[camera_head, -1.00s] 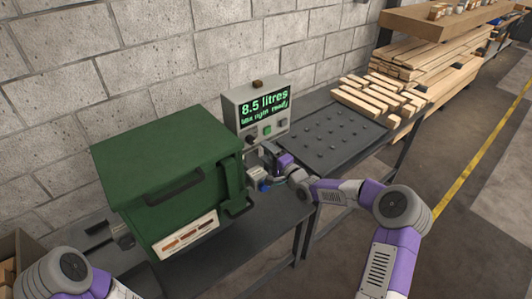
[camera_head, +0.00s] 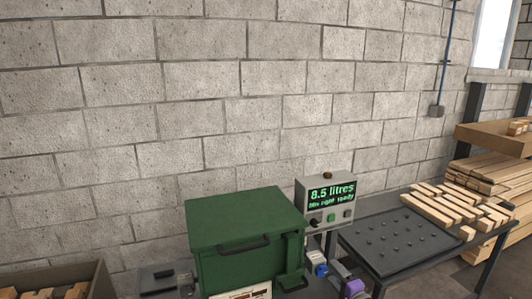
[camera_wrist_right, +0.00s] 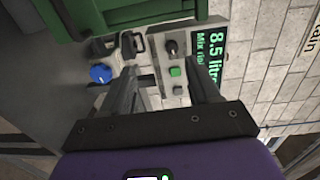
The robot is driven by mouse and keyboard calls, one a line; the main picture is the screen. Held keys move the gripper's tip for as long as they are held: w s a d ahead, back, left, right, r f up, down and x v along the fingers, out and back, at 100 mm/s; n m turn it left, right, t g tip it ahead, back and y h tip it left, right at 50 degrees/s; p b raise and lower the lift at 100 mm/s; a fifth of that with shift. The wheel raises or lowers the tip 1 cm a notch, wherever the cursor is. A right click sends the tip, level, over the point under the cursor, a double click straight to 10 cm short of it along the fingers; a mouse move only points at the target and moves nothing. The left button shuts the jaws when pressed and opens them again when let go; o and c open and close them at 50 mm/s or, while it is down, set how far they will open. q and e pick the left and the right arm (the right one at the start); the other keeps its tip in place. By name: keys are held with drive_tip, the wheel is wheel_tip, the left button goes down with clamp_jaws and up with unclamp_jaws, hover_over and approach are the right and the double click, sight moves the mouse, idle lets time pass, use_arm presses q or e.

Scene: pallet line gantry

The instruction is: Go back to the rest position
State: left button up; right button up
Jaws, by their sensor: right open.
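My right gripper (camera_head: 338,274) is at the bottom edge of the head view, just right of the green lidded box (camera_head: 247,218) and below the control box (camera_head: 326,203). Most of that arm is cut off. In the right wrist view the same gripper (camera_wrist_right: 158,75) has its two dark fingers apart, with nothing seen held between them. They point toward the control box (camera_wrist_right: 176,48) and a blue knob (camera_wrist_right: 101,73). Whether a finger touches anything, I cannot tell. My left gripper does not show.
The control box display reads "8.5 litres, Mix right ready". A dark studded plate (camera_head: 384,243) and several wooden blocks (camera_head: 447,207) lie to the right. A box of wood pieces (camera_head: 60,284) stands at lower left. A block wall (camera_head: 240,90) rises behind.

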drive_tip(key=s+a+f+n+g, duration=0.35)
drive_tip(key=s+a+f, duration=0.3)
drive_tip(key=f, duration=0.35)
drive_tip(key=s+a+f+n+g, duration=0.2)
drive_tip(key=s+a+f+g, duration=0.4)
drive_tip(key=f, duration=0.5)
drive_tip(key=s+f+n+g+h, duration=0.1)
drive_tip(key=s+f+n+g, duration=0.2)
drive_tip(key=s, duration=1)
drive_tip(key=s+f+n+g+h, duration=0.1)
drive_tip(key=s+f+n+g, duration=0.2)
drive_tip(key=s, duration=1)
wheel_tip(320, 180, down, 3)
drive_tip(key=shift+a+r, duration=0.15)
drive_tip(key=shift+a, duration=0.05)
drive_tip(key=shift+w, duration=0.1)
